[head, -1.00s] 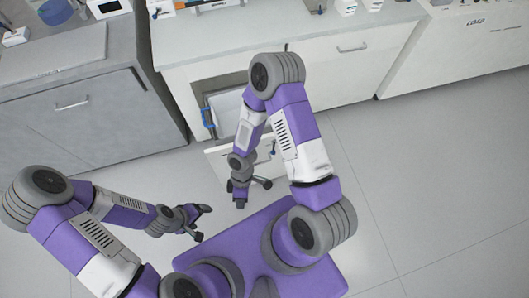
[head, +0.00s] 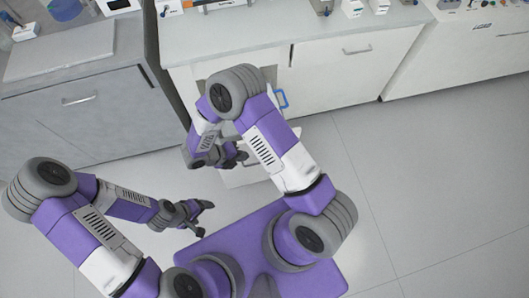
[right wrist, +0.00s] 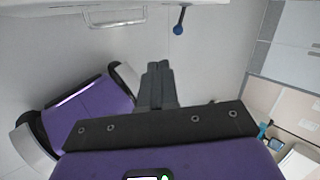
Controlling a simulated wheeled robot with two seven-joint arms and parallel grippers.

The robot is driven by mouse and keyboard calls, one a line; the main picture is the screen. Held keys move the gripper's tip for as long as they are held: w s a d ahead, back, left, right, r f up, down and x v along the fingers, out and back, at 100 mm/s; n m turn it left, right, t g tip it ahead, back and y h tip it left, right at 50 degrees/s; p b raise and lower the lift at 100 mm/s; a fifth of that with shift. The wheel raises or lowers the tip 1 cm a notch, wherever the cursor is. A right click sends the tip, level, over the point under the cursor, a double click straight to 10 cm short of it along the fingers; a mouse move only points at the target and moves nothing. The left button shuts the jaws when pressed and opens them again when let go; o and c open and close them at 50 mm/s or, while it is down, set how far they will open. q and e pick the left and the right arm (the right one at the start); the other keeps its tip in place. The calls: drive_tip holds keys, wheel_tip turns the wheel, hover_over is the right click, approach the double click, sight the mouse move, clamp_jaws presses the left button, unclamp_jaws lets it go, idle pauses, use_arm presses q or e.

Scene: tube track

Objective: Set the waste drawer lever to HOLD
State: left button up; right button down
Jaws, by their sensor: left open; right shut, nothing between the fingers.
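The pulled-out white waste drawer (head: 247,177) is mostly hidden behind my right arm in the head view. In the right wrist view, a lever with a blue ball knob (right wrist: 178,29) hangs from a white front (right wrist: 215,2), to the right of a grey bar handle (right wrist: 117,22). My right gripper (right wrist: 158,68) is shut and empty, below and left of the knob in the picture, apart from it. In the head view it (head: 240,156) is beside the drawer. My left gripper (head: 206,218) is open and empty, low over the floor. No HOLD marking is readable.
A blue handle (head: 281,98) shows at the cabinet opening, right of my right arm. White cabinets (head: 340,80) and a grey cabinet (head: 75,120) line the back. Instruments stand on the counter (head: 270,30). The floor (head: 430,190) to the right is clear.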

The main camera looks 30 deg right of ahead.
use_arm(q)
drive_tip(key=shift+f+b, duration=1.6)
use_arm(e)
drive_tip(key=d+r+x, duration=0.1)
drive_tip(key=d+x, duration=0.1)
drive_tip(key=x, duration=1.1)
drive_tip(key=shift+r, duration=0.3)
drive_tip(key=shift+s, duration=0.15)
